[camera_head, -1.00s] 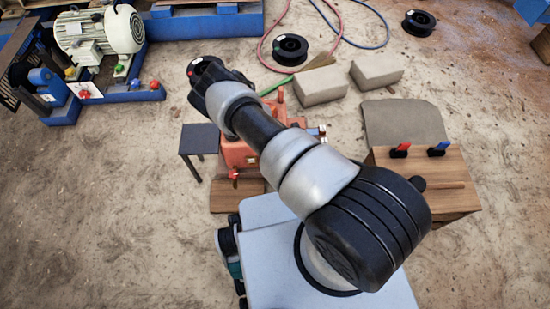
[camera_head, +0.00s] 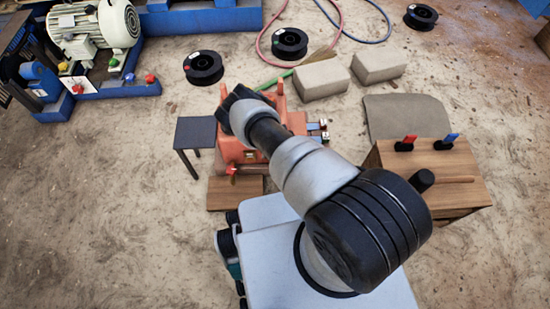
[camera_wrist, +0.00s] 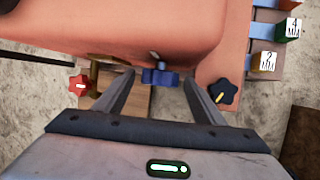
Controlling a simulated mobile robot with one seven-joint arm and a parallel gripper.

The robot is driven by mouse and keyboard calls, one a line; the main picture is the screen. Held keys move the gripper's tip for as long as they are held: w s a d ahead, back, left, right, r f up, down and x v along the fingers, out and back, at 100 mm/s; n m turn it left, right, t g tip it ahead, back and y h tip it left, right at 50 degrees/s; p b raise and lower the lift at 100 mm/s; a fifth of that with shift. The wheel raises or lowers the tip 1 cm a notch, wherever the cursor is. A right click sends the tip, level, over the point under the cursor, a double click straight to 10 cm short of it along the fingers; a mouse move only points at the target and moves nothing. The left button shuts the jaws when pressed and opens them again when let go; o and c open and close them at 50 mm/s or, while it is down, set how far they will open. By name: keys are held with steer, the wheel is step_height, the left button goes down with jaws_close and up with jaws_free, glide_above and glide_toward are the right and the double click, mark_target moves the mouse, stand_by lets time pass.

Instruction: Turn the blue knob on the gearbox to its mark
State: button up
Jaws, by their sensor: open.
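The orange-red gearbox (camera_head: 232,145) stands on the ground just beyond my base, partly hidden by my arm. In the wrist view its body (camera_wrist: 130,25) fills the top middle. A blue knob (camera_wrist: 160,77) is on its near face, seen nearly edge-on, so I cannot read its pointer or mark. My gripper (camera_wrist: 158,82) is open, with one finger on each side of that knob and visible gaps. A red star knob (camera_wrist: 80,86) with a pale line lies left of the fingers. A dark navy star knob (camera_wrist: 224,94) with a yellow line lies right, close to the right finger.
Blocks marked 2 (camera_wrist: 264,61) and 4 (camera_wrist: 288,28) stick out right of the gearbox. A small dark table (camera_head: 195,132) stands left of it. A wooden box (camera_head: 440,165) with red and blue handles stands right. Black spools (camera_head: 204,68) lie behind.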

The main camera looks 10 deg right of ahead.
steer(key=shift+w+f, duration=0.2)
steer(key=shift+f, duration=0.15)
steer(key=shift+c, duration=0.4)
steer(key=c, duration=1)
steer(key=y, duration=0.2)
steer(key=shift+s+d+f+m+t+y, duration=0.1)
steer(key=shift+d+m+t+y, duration=0.2)
steer(key=shift+d+t, duration=0.1)
steer(key=shift+f+m+t+y, duration=0.15)
steer(key=shift+m+t+y, duration=0.15)
steer(key=shift+y, duration=0.9)
